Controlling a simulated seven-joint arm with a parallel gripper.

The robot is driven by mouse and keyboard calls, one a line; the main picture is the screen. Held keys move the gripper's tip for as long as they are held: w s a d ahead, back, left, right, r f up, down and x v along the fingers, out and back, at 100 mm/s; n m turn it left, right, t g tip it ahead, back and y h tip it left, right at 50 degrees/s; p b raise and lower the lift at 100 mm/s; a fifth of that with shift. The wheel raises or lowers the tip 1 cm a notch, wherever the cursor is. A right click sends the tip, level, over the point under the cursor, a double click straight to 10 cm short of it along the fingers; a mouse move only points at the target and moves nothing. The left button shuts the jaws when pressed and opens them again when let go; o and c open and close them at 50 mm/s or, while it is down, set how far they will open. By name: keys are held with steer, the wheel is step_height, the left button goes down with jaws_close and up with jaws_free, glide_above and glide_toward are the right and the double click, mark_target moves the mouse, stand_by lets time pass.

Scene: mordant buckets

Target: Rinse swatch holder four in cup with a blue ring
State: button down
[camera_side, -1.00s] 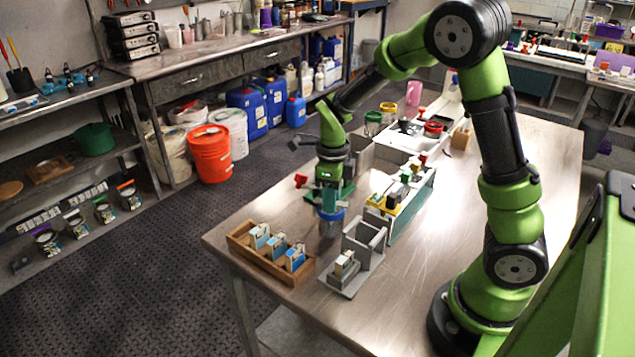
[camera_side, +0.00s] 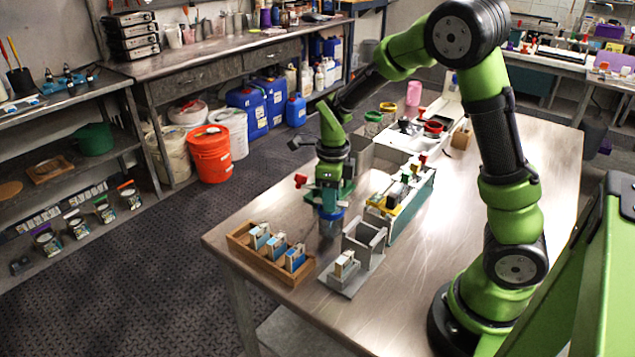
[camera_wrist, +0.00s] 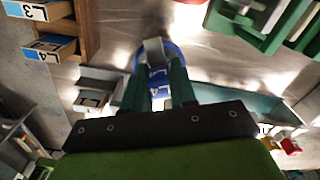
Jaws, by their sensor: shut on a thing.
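In the side view the cup with the blue ring (camera_side: 330,226) stands on the steel table directly below my gripper (camera_side: 328,204). How deep the holder sits in the cup is hidden.
A wooden rack (camera_side: 243,252) with several blue-and-white holders stands at the table's front left. A grey stand (camera_side: 345,287) with a holder is close right of the cup. A teal-sided box (camera_side: 412,213) with a yellow piece stands behind. Free steel lies at right.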

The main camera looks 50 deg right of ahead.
steer(key=shift+s+f, duration=0.1)
steer(key=shift+f, duration=0.2)
steer(key=shift+f, duration=0.15)
steer(key=shift+a, duration=0.1)
steer(key=shift+r, duration=0.4)
steer(key=shift+f, duration=0.15)
